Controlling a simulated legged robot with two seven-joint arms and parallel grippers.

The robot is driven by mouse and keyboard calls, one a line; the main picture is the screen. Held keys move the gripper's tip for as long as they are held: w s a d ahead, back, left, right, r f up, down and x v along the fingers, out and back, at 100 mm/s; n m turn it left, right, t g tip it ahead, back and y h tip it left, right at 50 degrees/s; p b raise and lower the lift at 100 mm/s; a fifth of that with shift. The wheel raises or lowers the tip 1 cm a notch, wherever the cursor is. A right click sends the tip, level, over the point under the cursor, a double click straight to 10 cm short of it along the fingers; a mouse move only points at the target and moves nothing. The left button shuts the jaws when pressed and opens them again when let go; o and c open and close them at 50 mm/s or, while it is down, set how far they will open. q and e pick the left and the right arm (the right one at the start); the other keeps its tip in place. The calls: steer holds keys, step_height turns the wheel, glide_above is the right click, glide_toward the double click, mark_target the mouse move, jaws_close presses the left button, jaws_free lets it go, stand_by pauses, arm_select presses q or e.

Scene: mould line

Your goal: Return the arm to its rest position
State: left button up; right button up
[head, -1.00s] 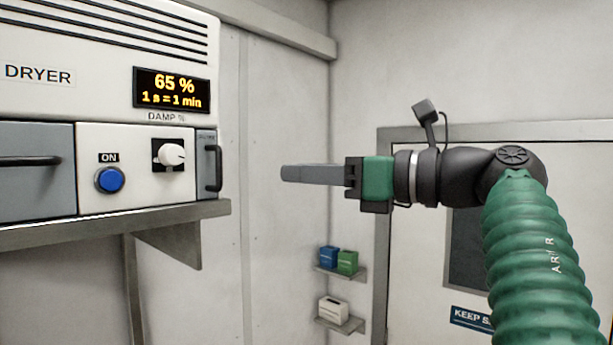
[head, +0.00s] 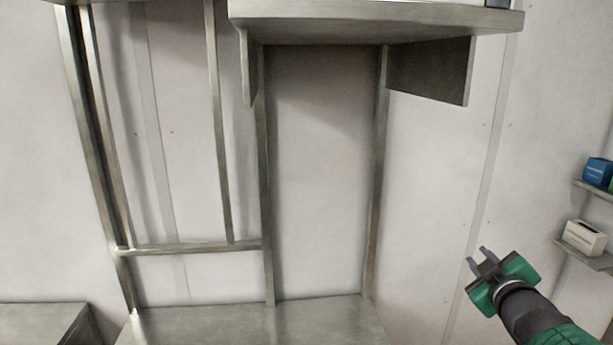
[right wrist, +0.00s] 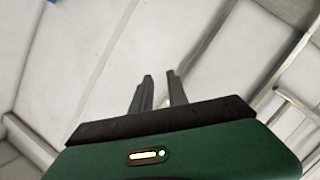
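My right gripper (head: 477,255) shows at the lower right of the head view, on its green and black arm (head: 530,318) that comes in from the bottom right corner. Its two grey fingers are apart with nothing between them. It points up and to the left, in front of the pale wall. In the right wrist view, the same gripper (right wrist: 161,76) shows its two fingers with an empty gap between them. My left gripper is not in view.
A metal shelf (head: 390,28) on brackets crosses the top of the head view. Metal posts stand below it, down to a metal bench top (head: 250,325). Small wall shelves at the right hold a blue box (head: 598,172) and a white box (head: 584,237).

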steer(key=s+a+f+m+g+y+b, duration=0.15)
steer(key=s+a+f+g, duration=0.35)
steer(key=f, duration=0.9)
steer(key=s+a+f+m+g+y+b, duration=0.1)
steer(key=s+a+f+m+g+b, duration=0.4)
steer(key=f, duration=1)
steer(key=s+a+f+g, duration=0.1)
steer(key=s+a+f, duration=0.3)
steer(key=s, duration=0.3)
steer(key=s+a+f+g+y, duration=0.1)
steer(key=s+a+f, duration=0.3)
steer(key=s+f, duration=0.2)
steer(key=shift+s+a+f+g, duration=0.15)
steer(key=shift+s+f+g, duration=0.2)
steer(key=shift+s, duration=0.45)
steer(key=shift+f, duration=0.1)
steer(key=shift+o, duration=0.4)
steer(key=shift+w, duration=0.1)
